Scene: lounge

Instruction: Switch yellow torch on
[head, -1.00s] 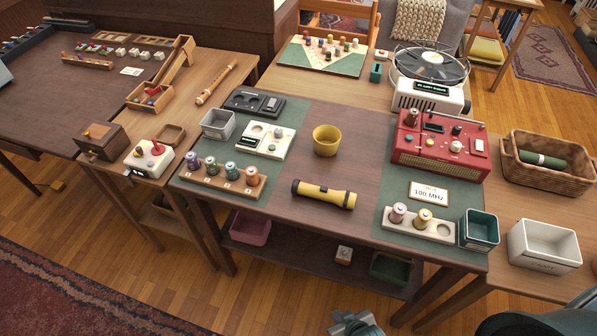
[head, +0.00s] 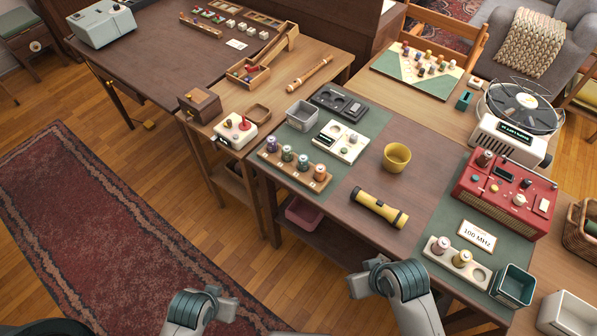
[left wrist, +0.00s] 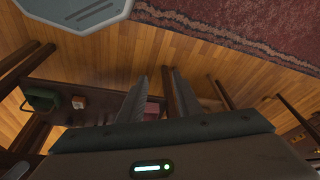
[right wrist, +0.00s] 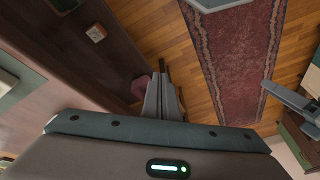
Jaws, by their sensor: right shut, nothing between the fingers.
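The yellow torch (head: 380,207) lies on its side on the bare brown middle of the table (head: 345,180), in the head view. Its wider, black-ringed head points left and its black tail end points right. No glow shows from it, and I cannot make out its switch. Parts of both my arms show at the bottom of the head view, apart from the torch. My left gripper (left wrist: 158,72) has its fingers apart with nothing between them. My right gripper (right wrist: 160,78) has its fingers together and empty. The torch is not recognisable in either wrist view.
A yellow cup (head: 397,157) stands behind the torch. A rack of spools (head: 293,168) is to the left; a white spool holder (head: 457,262), a frequency card (head: 477,236) and a red radio (head: 507,190) are to the right. A red rug (head: 110,220) and floor lie at left.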

